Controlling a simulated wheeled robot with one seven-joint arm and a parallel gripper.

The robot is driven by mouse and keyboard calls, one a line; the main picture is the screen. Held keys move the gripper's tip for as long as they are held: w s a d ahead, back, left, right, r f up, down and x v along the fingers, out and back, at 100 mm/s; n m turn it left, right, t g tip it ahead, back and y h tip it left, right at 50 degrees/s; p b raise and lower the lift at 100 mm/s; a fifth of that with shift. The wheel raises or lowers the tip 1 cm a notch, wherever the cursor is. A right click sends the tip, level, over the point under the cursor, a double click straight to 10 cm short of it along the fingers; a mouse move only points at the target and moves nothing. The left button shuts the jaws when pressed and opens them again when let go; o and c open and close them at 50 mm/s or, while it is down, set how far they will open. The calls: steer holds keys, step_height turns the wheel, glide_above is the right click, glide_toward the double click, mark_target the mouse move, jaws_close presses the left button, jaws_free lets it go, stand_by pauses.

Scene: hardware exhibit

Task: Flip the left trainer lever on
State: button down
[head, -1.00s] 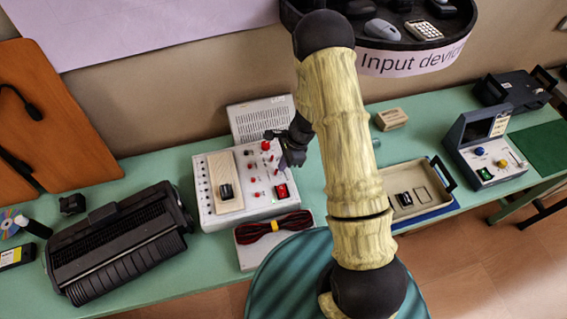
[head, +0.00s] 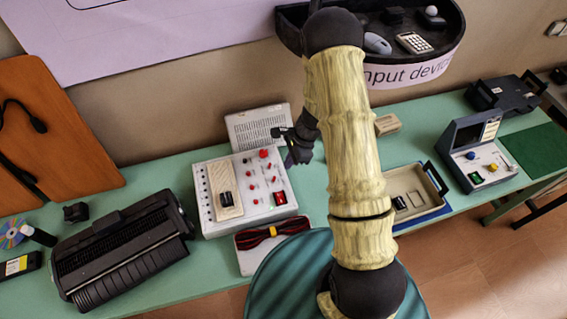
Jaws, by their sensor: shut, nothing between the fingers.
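The trainer (head: 210,219) is a white box on the green table, left of my arm. Its face carries a beige plate with a black rocker-like part (head: 227,198), several small red levers or knobs (head: 250,178), a larger red knob at the top and a red lit switch (head: 280,198) at the lower right. The levers are too small to tell which way each is set. My gripper (head: 289,161) is dark, shut and empty. It appears at the trainer's upper right edge, beside the red parts; its height above the panel cannot be told.
A cable bundle in a tray (head: 249,264) lies in front of the trainer. A black printer-like machine (head: 120,248) is to the left. A beige tray (head: 405,180) and a blue console (head: 460,150) are to the right.

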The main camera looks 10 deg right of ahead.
steer(key=d+r, duration=0.1)
steer(key=d+r+p, duration=0.2)
steer(key=r, duration=0.1)
steer(key=shift+w+r, duration=0.1)
steer(key=shift+w, duration=0.15)
steer(key=f+y+b, duration=0.1)
steer(key=b, duration=0.7)
steer(key=d+f+y+b, duration=0.1)
steer(key=y+b, duration=0.1)
steer(key=b, duration=0.7)
steer(key=shift+f, duration=0.4)
steer(key=shift+r, duration=0.1)
